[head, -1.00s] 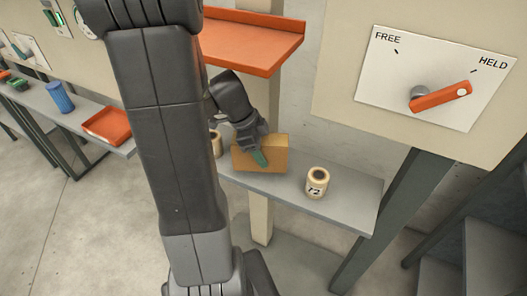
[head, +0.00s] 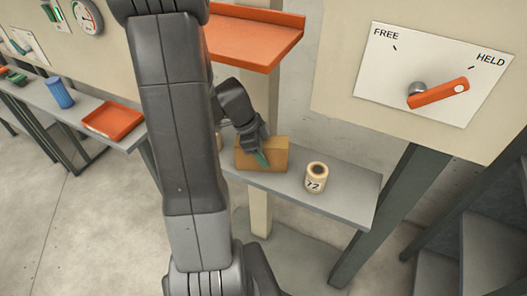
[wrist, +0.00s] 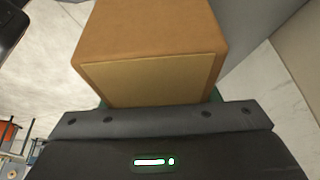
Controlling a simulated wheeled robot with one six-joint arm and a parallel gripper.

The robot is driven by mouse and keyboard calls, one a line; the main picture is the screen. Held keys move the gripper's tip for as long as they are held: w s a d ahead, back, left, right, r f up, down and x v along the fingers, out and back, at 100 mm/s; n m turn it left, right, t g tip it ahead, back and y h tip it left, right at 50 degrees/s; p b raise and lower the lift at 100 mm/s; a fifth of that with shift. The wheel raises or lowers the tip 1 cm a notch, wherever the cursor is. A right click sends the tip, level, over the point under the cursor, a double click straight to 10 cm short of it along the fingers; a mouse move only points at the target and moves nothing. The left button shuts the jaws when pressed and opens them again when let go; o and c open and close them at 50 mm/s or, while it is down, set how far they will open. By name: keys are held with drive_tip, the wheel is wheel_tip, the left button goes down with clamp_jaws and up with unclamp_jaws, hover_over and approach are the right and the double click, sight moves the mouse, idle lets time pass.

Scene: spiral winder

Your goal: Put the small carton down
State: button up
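The small carton (head: 275,150) is a plain brown box at the grey shelf (head: 345,198), left of a spool marked T2 (head: 316,178). My gripper (head: 262,158) reaches down over it, with a green finger against its near face. In the wrist view the carton (wrist: 150,35) fills the space in front of the gripper (wrist: 160,104), with green finger parts showing at both sides. The gripper looks shut on the carton. I cannot tell whether the carton's underside touches the shelf.
Another spool (head: 219,141) stands left of the carton, mostly hidden by my arm. An orange shelf (head: 255,45) hangs above. An orange lever (head: 438,93) points to HELD on the right panel. An orange tray (head: 113,121) and blue cylinder (head: 61,93) sit on the left bench.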

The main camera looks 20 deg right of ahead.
drive_tip(key=o, duration=0.4)
drive_tip(key=shift+r+p, duration=0.25)
drive_tip(key=shift+p, duration=0.15)
drive_tip(key=shift+w+r, duration=0.15)
drive_tip(key=shift+r, duration=0.05)
drive_tip(key=b+v, duration=0.1)
drive_tip(key=v, duration=0.3)
drive_tip(key=shift+a+r, duration=0.25)
drive_tip(key=shift+r, duration=0.05)
drive_tip(key=w+a+b, duration=0.2)
drive_tip(key=w+a, duration=0.3)
drive_tip(key=a, duration=0.5)
drive_tip(key=shift+w+a+b, duration=0.2)
drive_tip(key=shift+a+b, duration=0.05)
drive_tip(key=shift+b, duration=0.15)
drive_tip(key=shift+f, duration=0.15)
